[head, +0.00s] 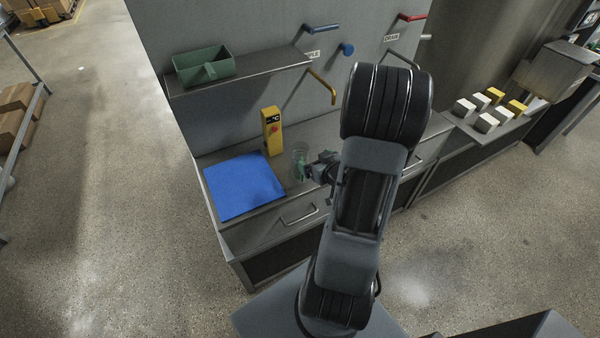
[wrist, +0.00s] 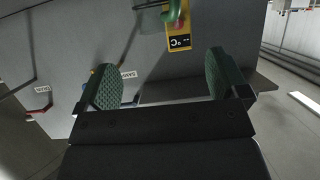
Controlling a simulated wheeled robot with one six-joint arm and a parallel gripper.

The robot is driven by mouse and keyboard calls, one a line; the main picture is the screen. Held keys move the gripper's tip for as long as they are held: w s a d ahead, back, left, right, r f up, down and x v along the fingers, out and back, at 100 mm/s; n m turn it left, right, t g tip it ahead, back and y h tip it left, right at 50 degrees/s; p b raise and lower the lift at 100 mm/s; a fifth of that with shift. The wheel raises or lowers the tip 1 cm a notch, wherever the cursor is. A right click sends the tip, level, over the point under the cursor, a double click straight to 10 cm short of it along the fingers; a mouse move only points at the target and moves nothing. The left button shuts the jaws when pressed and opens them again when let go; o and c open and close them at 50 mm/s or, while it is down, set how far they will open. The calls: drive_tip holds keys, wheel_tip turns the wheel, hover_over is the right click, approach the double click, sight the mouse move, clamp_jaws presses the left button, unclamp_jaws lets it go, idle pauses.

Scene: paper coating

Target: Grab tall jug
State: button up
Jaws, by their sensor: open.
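A faint, clear vessel (head: 298,151), which looks like the tall jug, stands on the counter just right of the yellow device. It is small and hard to make out. My gripper (head: 304,168) is at the vessel, with a green finger pad overlapping it in the head view; I cannot tell whether they touch. In the wrist view my gripper (wrist: 165,78) shows two green pads spread wide apart. I cannot make out the jug clearly between them there.
A yellow device (head: 271,131) with a red button stands behind a blue mat (head: 243,186); the device also shows inverted in the wrist view (wrist: 180,43). A green tray (head: 204,66) sits on the shelf (head: 250,76) above. Coloured handles stick out from the wall. White and yellow blocks (head: 487,124) lie right.

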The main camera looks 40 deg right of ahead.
sight(296, 147)
drive_tip(key=shift+d+p+x, duration=0.2)
drive_tip(key=shift+p+x, duration=0.1)
drive_tip(key=shift+x, duration=4.5)
drive_tip(key=c, duration=1.3)
drive_tip(key=shift+c, duration=0.4)
drive_tip(key=shift+r, duration=0.15)
